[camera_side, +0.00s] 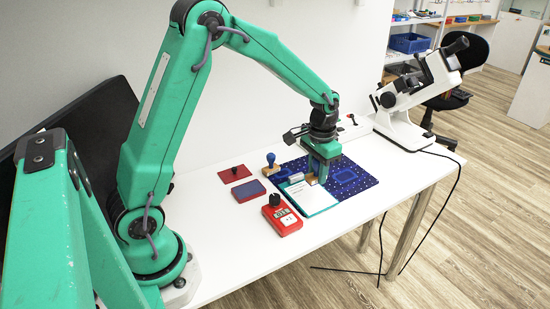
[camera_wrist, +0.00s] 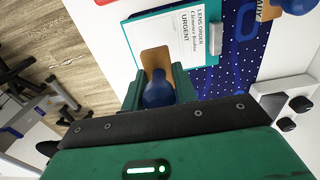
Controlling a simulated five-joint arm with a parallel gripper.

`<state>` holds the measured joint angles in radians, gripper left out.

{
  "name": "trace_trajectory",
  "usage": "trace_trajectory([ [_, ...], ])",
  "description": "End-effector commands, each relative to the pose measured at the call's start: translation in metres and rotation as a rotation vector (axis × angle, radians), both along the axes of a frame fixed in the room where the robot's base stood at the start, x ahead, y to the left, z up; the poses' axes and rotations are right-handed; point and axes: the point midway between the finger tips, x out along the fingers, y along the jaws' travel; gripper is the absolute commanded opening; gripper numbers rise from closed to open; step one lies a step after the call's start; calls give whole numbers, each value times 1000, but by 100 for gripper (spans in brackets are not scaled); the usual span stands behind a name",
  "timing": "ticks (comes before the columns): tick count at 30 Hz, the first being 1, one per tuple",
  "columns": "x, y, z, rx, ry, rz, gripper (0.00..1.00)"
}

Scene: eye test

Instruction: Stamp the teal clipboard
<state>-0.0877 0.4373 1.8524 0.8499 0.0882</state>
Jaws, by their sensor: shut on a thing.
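My gripper (camera_side: 318,172) is shut on a stamp with a wooden base (camera_side: 312,180). In the wrist view, its blue handle (camera_wrist: 158,92) is between my green fingers (camera_wrist: 158,88), with the wooden base (camera_wrist: 154,58) beyond. The teal clipboard (camera_side: 316,212) lies below my gripper with a white paper on it. In the wrist view, the paper (camera_wrist: 170,38) reads "LENS ORDER" and "URGENT", and a silver clip (camera_wrist: 215,38) sits at its right edge. The stamp base overlaps the clipboard's edge in the wrist view; I cannot tell whether it touches. The stamp's underside is hidden.
A dotted blue mat (camera_side: 358,181) lies right of the clipboard. Another blue-handled stamp (camera_side: 270,162) stands behind. A blue pad (camera_side: 248,190), a red pad (camera_side: 231,173) and a red device with a display (camera_side: 283,217) are to the left. A white microscope (camera_side: 412,100) stands back right.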

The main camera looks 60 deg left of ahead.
Motion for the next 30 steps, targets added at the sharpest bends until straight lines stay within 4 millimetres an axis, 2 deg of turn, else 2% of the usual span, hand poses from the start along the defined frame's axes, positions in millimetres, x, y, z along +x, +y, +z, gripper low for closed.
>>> trace_trajectory([
  [18, -1, 0, -44, 0, 1, 0, 14],
  [30, 0, 0, -55, 0, 0, 0, 14],
])
